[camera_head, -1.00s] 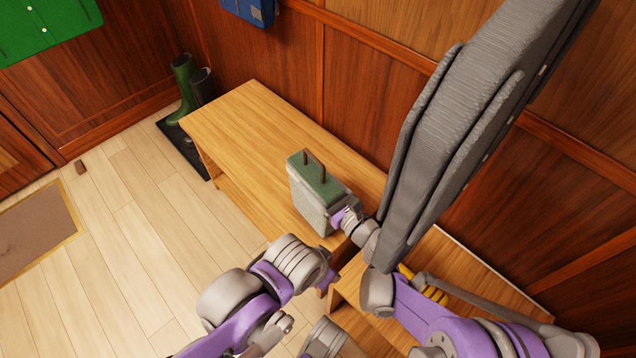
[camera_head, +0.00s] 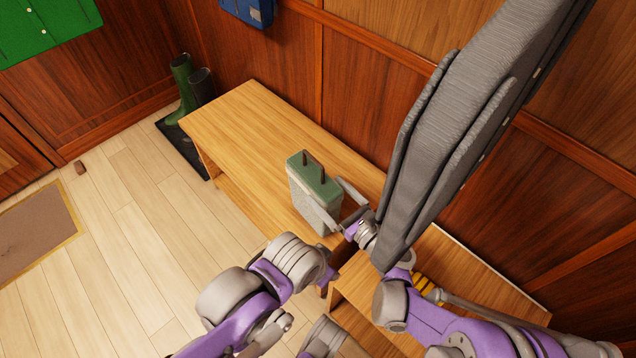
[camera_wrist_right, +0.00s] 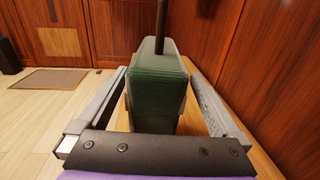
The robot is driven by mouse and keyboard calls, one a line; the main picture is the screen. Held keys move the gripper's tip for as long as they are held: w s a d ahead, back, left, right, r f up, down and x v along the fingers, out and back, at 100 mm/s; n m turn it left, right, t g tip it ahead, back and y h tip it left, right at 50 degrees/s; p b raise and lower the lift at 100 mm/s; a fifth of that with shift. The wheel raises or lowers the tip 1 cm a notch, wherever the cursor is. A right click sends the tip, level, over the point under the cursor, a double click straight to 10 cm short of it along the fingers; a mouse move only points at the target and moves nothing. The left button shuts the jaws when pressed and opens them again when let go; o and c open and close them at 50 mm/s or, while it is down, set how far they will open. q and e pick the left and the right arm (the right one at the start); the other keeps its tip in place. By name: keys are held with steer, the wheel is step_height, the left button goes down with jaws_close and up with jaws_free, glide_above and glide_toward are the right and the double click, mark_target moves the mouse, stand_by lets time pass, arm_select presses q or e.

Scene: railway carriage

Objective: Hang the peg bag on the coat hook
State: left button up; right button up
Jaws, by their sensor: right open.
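In the right wrist view the green bag (camera_wrist_right: 158,88) stands between the spread fingers (camera_wrist_right: 157,76), and a gap shows beside each finger. I cannot make out the coat hook. Links of my left arm show at the lower middle, but I cannot make out its gripper.
A large grey ribbed panel (camera_head: 465,130) slants across the right side, close to my right arm. A second wooden surface (camera_head: 470,270) lies at the lower right. Green boots (camera_head: 182,85) stand beyond the bench. A blue item (camera_head: 248,10) is on the wall. The left floor is mostly clear.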

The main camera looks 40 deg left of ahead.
steer(key=d, duration=0.4)
steer(key=s+d, duration=0.1)
steer(key=d, duration=0.1)
steer(key=shift+d, duration=0.2)
